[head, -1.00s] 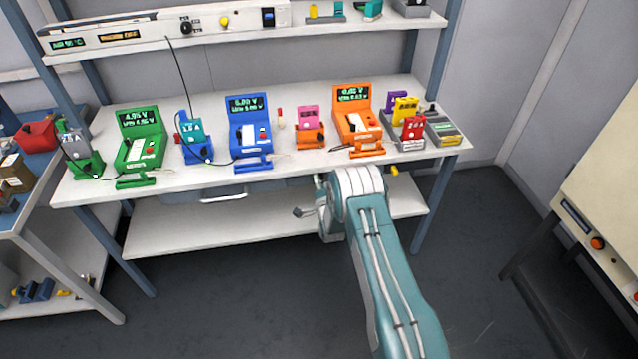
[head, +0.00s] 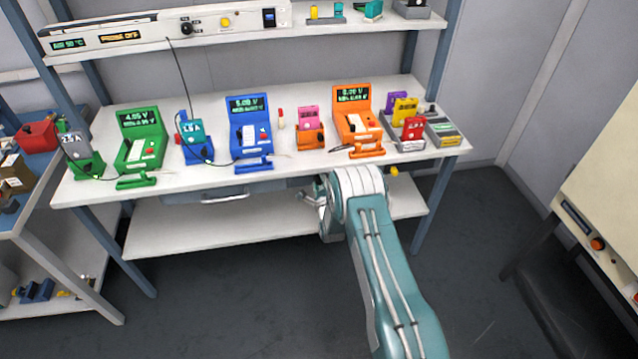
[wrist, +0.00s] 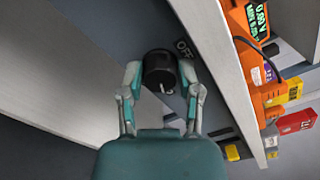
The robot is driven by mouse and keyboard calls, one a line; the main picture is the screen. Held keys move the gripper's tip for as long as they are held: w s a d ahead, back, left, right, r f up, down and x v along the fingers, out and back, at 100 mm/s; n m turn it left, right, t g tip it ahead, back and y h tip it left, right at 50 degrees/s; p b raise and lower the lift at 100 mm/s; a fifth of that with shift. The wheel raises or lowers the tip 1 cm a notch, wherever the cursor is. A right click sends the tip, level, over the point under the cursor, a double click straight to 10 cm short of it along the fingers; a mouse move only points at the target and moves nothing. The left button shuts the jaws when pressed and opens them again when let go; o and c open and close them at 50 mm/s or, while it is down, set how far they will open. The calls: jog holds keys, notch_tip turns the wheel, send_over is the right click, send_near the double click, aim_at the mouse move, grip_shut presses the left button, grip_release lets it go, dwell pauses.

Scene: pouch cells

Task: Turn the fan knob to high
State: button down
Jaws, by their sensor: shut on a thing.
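The black round knob (wrist: 160,68) sits on a dark panel under the bench top in the wrist view, beside a label reading OFF (wrist: 184,48). My gripper (wrist: 160,76) has one finger on each side of the knob and is shut on it. A small light mark shows at the knob's lower edge; the setting it points to is unclear. In the head view my gripper (head: 311,197) is just below the bench's front edge, and the knob cannot be made out there.
Above is the white bench top (head: 285,182) with a green device (head: 140,140), a blue device (head: 249,130) and an orange device (head: 356,115). A drawer (head: 225,196) is left of my gripper. A lower shelf (head: 210,235) lies below. A cabinet stands at right.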

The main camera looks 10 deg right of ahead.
jog(key=m, duration=0.4)
jog(key=shift+s+d+f+m, duration=0.15)
jog(key=shift+f+m, duration=0.2)
jog(key=shift+m, duration=0.05)
jog(key=shift+f+m, duration=0.1)
jog(key=shift+m, duration=1.8)
jog(key=shift+c, duration=1.5)
grip_release()
jog(key=shift+r, duration=0.2)
jog(key=s, duration=1.1)
jog(key=shift+s, duration=0.4)
